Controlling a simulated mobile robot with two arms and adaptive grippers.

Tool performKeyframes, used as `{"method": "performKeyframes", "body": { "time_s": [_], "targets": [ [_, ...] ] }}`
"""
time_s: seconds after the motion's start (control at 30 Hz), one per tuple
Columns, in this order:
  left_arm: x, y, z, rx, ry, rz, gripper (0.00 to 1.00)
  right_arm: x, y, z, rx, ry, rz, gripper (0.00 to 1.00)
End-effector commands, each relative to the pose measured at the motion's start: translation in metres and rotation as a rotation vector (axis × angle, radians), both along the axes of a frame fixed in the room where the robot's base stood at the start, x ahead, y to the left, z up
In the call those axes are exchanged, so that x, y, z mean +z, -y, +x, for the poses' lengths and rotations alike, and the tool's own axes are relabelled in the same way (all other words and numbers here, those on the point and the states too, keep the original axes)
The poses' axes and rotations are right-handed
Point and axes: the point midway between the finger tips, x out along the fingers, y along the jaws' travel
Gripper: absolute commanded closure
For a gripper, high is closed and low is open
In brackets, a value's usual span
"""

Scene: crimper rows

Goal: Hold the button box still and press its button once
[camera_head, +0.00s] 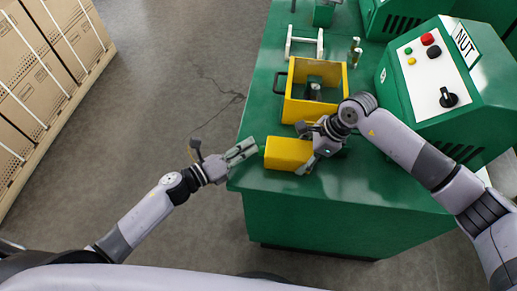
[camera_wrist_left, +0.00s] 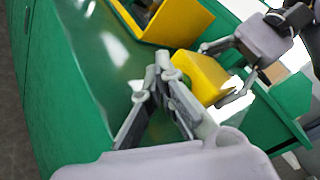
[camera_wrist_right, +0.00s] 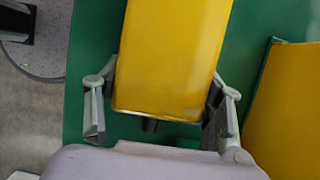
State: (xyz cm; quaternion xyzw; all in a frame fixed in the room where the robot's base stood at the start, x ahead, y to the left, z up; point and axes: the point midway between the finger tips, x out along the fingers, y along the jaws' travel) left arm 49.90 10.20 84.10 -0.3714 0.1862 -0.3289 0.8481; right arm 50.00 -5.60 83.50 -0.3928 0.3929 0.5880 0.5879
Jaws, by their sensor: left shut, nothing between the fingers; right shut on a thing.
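The yellow button box (camera_head: 287,153) sits at the front left corner of the green bench. My right gripper (camera_head: 304,150) is shut on it from the right, with a finger on each side. The right wrist view shows the box (camera_wrist_right: 172,55) between the two fingers. My left gripper (camera_head: 243,151) is shut and empty, just left of the box at the bench edge. In the left wrist view its closed fingertips (camera_wrist_left: 163,62) point close to the near end of the box (camera_wrist_left: 203,78); I cannot tell whether they touch. The button is not clearly visible.
A yellow open bin (camera_head: 314,112) with a dark handle stands behind the box on the green bench (camera_head: 350,185). A green machine with a control panel (camera_head: 432,70) is at right. Boxes (camera_head: 40,70) stand far left. The floor (camera_head: 170,90) between is clear.

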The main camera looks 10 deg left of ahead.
Motion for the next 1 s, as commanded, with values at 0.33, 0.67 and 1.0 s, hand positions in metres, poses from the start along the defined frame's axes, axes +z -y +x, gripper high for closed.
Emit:
{"method": "performKeyframes", "body": {
  "time_s": [0.33, 0.67, 1.0],
  "targets": [
    [0.0002, 0.0053, -0.0004, -0.002, 0.001, -0.001, 1.00, 0.0002, -0.0001, 0.0000, 0.000, 0.000, 0.000, 0.71],
    [0.0001, 0.0092, -0.0007, -0.003, 0.000, -0.002, 1.00, 0.0002, -0.0004, -0.0001, 0.001, 0.000, 0.001, 0.71],
    [0.0000, 0.0073, -0.0009, -0.003, 0.000, -0.002, 1.00, 0.0002, -0.0007, -0.0002, 0.001, 0.000, 0.001, 0.71]
  ]
}}
